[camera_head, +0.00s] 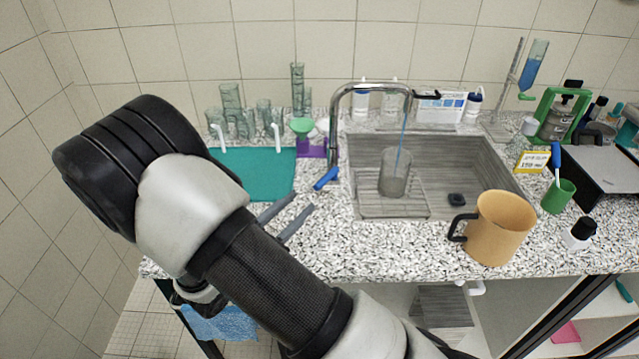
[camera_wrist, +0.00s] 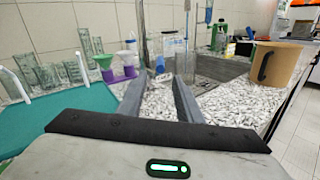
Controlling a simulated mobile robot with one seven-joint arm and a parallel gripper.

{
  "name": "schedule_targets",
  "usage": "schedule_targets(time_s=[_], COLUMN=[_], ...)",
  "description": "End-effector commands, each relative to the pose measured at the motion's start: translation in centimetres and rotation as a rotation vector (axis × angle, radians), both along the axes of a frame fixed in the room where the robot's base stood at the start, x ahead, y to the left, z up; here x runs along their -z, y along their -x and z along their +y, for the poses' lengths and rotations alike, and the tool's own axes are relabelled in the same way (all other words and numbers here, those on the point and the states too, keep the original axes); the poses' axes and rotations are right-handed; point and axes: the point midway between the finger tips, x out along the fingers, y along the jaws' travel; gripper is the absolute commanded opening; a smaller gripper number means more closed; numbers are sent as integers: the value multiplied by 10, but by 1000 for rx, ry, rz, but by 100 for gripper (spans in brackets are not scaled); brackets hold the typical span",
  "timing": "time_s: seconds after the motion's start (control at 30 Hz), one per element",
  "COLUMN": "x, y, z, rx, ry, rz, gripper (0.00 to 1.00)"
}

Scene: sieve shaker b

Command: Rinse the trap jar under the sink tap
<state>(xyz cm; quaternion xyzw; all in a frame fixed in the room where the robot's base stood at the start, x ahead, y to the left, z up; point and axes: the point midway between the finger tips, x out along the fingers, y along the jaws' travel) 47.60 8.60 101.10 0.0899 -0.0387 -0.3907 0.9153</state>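A clear glass jar (camera_head: 395,172), which looks like the trap jar, stands upright on a wire rack (camera_head: 378,206) in the grey sink (camera_head: 460,170). The chrome tap (camera_head: 336,115) arches over it. A thin blue stream (camera_head: 404,135) runs from the spout down to the jar. The tap's blue lever (camera_head: 326,179) is at its base. My gripper (camera_head: 302,202) is over the counter left of the sink, in front of the lever, apart from the jar. In the wrist view its two fingers (camera_wrist: 160,88) are spread with nothing between them.
A teal mat (camera_head: 245,172) with glassware behind it lies to the left. A tan mug (camera_head: 500,228) stands at the sink's front right edge. A green cup (camera_head: 558,196) and a black-capped bottle (camera_head: 579,233) are farther right. Speckled counter (camera_head: 370,245) is bare before the sink.

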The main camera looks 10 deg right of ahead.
Motion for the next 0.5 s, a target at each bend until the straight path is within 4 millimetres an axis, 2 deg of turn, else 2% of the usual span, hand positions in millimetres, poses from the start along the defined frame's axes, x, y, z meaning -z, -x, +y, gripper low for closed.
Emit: schedule_targets(time_s=[0.03, 0.3, 0.5], x=[-1, -1, -1], y=[-7, -45, -61], z=[-10, -49, -65], rx=[5, 4, 2], ry=[1, 1, 0], rz=[-1, -1, -1], gripper=[33, 33, 33])
